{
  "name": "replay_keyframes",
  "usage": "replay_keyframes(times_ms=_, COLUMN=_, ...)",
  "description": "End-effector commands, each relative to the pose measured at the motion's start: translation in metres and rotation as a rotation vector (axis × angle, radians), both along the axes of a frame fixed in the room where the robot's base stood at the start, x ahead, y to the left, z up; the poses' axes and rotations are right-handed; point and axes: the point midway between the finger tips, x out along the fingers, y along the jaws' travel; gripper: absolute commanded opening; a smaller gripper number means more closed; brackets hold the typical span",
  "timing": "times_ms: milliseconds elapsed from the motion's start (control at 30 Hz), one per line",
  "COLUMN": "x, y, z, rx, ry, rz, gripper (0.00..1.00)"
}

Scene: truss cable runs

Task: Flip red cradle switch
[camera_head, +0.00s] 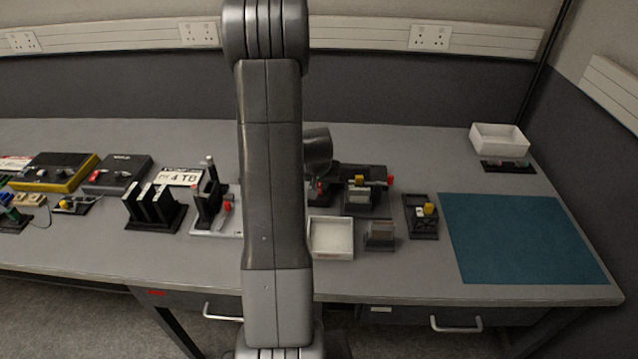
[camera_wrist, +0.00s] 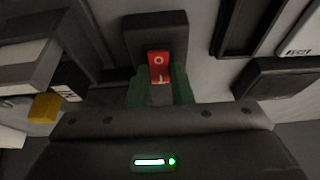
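The red cradle switch (camera_wrist: 159,66) shows in the wrist view as a red rocker with a white O mark near its top and a second mark lower down. It sits in a dark housing (camera_wrist: 155,27). My gripper (camera_wrist: 160,92) has its two green fingers apart, one on each side of the rocker's lower part. Whether they touch the switch or sit in front of it, I cannot tell. In the head view my own arm hides the gripper. A small red patch beside the arm there may be the switch, but this is unclear.
A dark fixture with a yellow part (camera_head: 358,180) stands right of my arm. A white bin (camera_head: 331,251), a grey block (camera_head: 380,247) and a black stand (camera_head: 408,222) are nearby. The teal mat (camera_head: 520,275) is bare. A yellow block (camera_wrist: 45,107) is at left in the wrist view.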

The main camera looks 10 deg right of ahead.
Motion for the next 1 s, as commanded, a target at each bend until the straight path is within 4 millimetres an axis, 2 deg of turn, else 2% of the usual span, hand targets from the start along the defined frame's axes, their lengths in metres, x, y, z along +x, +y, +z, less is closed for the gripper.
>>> replay_keyframes(times_ms=367, x=0.004, y=-0.002, z=0.007, rx=0.027, ry=0.105, rz=-0.002, gripper=0.00)
replay_keyframes(times_ms=700, x=0.011, y=-0.004, z=0.002, rx=0.090, ry=0.318, rz=-0.002, gripper=0.00)
replay_keyframes(times_ms=1000, x=0.012, y=-0.004, z=0.001, rx=0.109, ry=0.385, rz=0.000, gripper=0.00)
